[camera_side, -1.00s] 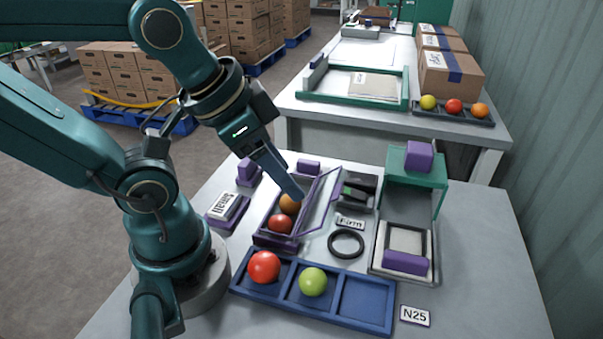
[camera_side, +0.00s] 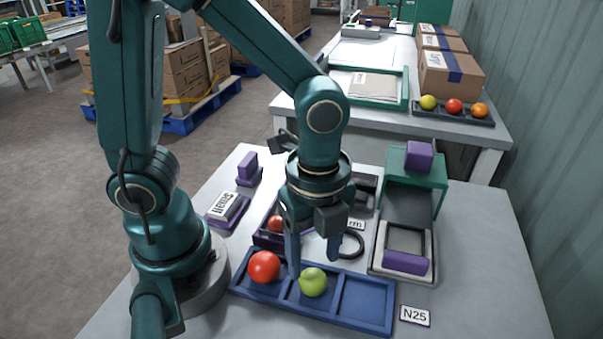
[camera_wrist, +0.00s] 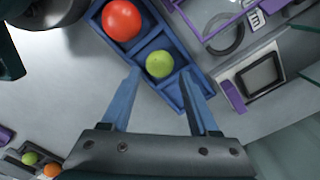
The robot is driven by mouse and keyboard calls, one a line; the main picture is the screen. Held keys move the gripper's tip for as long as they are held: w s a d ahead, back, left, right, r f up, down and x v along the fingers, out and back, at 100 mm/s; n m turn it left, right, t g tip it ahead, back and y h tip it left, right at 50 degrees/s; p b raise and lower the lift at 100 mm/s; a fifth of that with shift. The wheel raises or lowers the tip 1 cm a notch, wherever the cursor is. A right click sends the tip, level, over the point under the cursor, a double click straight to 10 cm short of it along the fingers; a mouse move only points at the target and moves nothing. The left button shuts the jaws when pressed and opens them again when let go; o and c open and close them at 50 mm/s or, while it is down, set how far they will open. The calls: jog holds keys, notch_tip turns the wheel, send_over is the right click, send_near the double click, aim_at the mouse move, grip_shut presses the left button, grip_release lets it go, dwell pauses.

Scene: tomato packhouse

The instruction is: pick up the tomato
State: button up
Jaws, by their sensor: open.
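A blue three-compartment tray (camera_side: 365,324) lies near the table's front. A large red tomato (camera_side: 264,267) sits in its left compartment and a yellow-green tomato (camera_side: 313,282) in its middle one; the right compartment is empty. My gripper (camera_side: 314,266) is open above the green tomato, fingers pointing down. In the wrist view my gripper (camera_wrist: 160,74) has its two blue fingertips on either side of the green tomato (camera_wrist: 159,64), apart from it in the picture. The red tomato (camera_wrist: 122,20) is further up. Another red tomato (camera_side: 276,223) in the purple-edged box is partly hidden by my arm.
A black ring (camera_side: 351,245) lies behind the tray. A green stand with a grey chute (camera_side: 407,205) and a purple block (camera_side: 405,262) stands at the right. An N25 card (camera_side: 415,316) lies at front right.

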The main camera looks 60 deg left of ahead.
aim_at(313, 274)
jog(key=shift+f, duration=2.45)
jog(key=c, duration=0.6)
